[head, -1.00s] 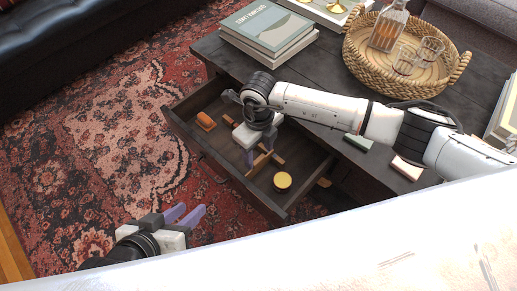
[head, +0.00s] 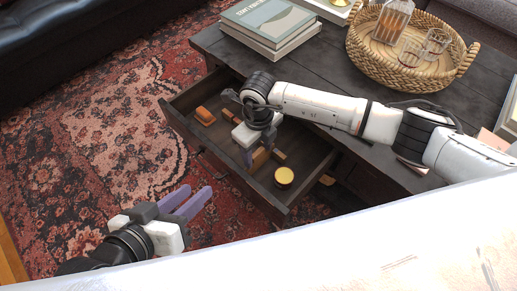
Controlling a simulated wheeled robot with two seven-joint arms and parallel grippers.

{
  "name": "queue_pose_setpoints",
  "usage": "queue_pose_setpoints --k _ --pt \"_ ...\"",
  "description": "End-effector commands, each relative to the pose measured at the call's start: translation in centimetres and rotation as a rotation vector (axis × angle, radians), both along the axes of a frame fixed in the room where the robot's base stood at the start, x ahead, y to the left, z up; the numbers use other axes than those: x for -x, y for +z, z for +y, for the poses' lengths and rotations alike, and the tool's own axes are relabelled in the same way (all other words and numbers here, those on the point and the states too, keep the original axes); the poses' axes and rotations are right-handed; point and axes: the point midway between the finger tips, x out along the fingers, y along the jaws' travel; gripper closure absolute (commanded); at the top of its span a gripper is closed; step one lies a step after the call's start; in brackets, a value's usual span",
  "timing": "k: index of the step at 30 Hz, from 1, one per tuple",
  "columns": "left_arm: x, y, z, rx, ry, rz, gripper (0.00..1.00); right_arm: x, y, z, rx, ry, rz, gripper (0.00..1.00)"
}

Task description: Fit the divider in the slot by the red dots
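The open drawer (head: 185,126) juts out from the dark table. I cannot make out the slot or the red dots. My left gripper (head: 192,202) is outside the drawer, over the rug, with its two purple fingers apart and nothing between them.
An orange-brown block (head: 204,116) lies at the drawer's left, and a round yellow-topped item (head: 284,177) at its right. Books (head: 268,30) and a woven tray (head: 362,52) with a decanter and glasses stand on the table (head: 330,75). The rug in front is clear.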

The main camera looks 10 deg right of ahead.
Motion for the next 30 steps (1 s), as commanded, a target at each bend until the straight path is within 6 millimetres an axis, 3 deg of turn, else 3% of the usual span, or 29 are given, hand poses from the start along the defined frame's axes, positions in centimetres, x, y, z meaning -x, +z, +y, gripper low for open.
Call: queue_pose_setpoints --k 1,13,15,18,30 --pt "0.0 -0.5 0.0 0.0 0.0 0.0 0.69 0.7 -2.2 -0.4 0.009 -0.001 0.005 0.67" --pt "0.0 0.5 0.0 -0.001 -0.001 0.0 0.69 0.6 -1.2 -0.5 0.009 -0.004 0.004 0.73" --pt "0.0 0.7 0.0 -0.001 -0.001 0.0 0.69 0.6 -0.9 -0.6 0.009 -0.004 0.005 0.88" --pt "0.0 1.1 0.0 -0.001 -0.001 0.0 0.69 0.6 -0.4 -0.6 0.009 -0.004 0.005 1.0" --pt "0.0 2.7 -0.1 -0.001 -0.002 0.0 0.69 1.0 1.5 -0.7 0.013 -0.004 0.016 1.0"
